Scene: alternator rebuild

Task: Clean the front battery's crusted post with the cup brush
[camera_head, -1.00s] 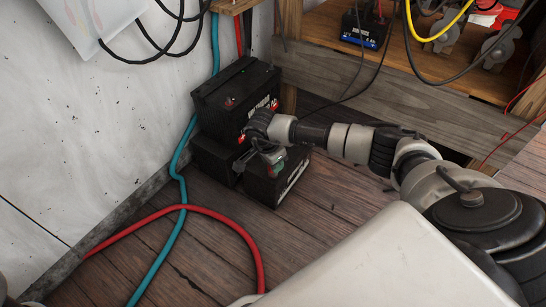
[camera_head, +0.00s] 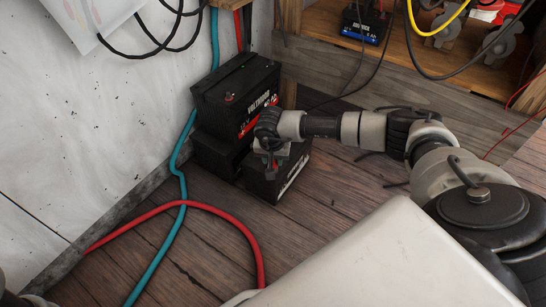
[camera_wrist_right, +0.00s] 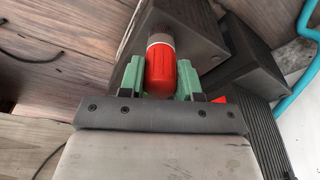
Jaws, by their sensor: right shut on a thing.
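The front battery (camera_head: 292,176) is a low black box on the floor, in front of larger black batteries. My right gripper (camera_head: 271,166) hangs over its left part, pointing down. In the right wrist view, the green fingers of my right gripper (camera_wrist_right: 161,80) are shut on the red handle of the cup brush (camera_wrist_right: 160,68). Its grey collar and dark end lie beyond the fingers, over or beside the front battery's dark top (camera_wrist_right: 190,38). The crusted post is hidden, and I cannot tell whether the brush touches it. My left gripper is out of view.
A tall black battery (camera_head: 235,95) stands behind, against the white wall (camera_head: 90,130). A red hose (camera_head: 225,218) and a teal hose (camera_head: 165,240) cross the floor on the left. A wooden shelf (camera_head: 385,88) is behind my right arm.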

